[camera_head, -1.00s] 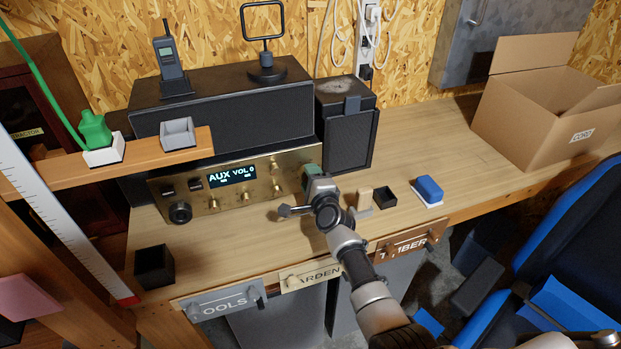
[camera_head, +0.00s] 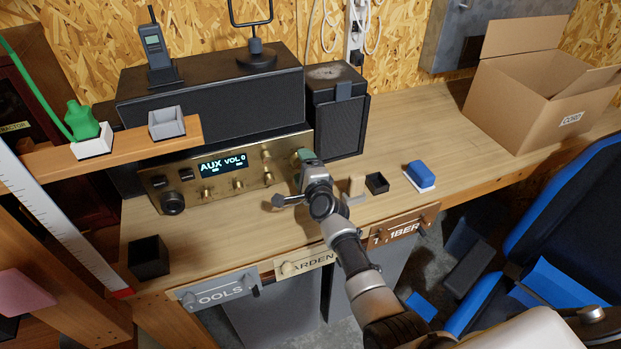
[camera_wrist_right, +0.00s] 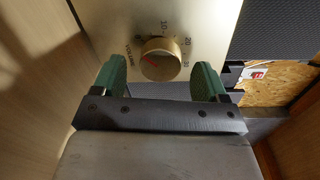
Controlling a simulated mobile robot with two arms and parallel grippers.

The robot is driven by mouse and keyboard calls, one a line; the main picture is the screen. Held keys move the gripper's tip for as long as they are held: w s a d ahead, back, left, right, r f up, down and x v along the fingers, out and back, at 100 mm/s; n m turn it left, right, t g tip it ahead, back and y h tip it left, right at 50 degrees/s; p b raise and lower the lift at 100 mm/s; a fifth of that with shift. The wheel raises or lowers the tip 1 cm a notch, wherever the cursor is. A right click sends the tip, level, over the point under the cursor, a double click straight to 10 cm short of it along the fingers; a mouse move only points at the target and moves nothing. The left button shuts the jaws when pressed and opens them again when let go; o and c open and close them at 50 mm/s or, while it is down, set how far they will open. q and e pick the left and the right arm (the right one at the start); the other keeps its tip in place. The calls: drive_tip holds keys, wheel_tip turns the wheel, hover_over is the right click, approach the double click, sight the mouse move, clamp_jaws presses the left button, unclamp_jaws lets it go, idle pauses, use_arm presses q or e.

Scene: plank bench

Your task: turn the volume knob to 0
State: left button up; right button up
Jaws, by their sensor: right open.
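The brass-fronted radio (camera_head: 222,186) stands on the bench, its lit display (camera_head: 222,164) reading "AUX VOL 0". In the right wrist view, the round brass volume knob (camera_wrist_right: 160,59) shows a red mark, with scale numbers 10, 20 and 30 around it. My right gripper (camera_head: 303,157) is at the right end of the radio's front and hides the knob in the head view. In the wrist view, its green fingers (camera_wrist_right: 160,72) are spread, one to each side of the knob, with a visible gap on both sides. My left gripper is not in view.
A black speaker (camera_head: 338,125) stands right of the radio. A wooden block (camera_head: 356,185), a small black tray (camera_head: 377,183) and a blue sponge-like block (camera_head: 420,173) lie right of my gripper. A cardboard box (camera_head: 530,105) is further right. The bench front is mostly clear.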

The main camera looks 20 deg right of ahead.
drive_tip(key=s, duration=1)
drive_tip(key=shift+d+r, duration=0.25)
drive_tip(key=shift+r, duration=0.05)
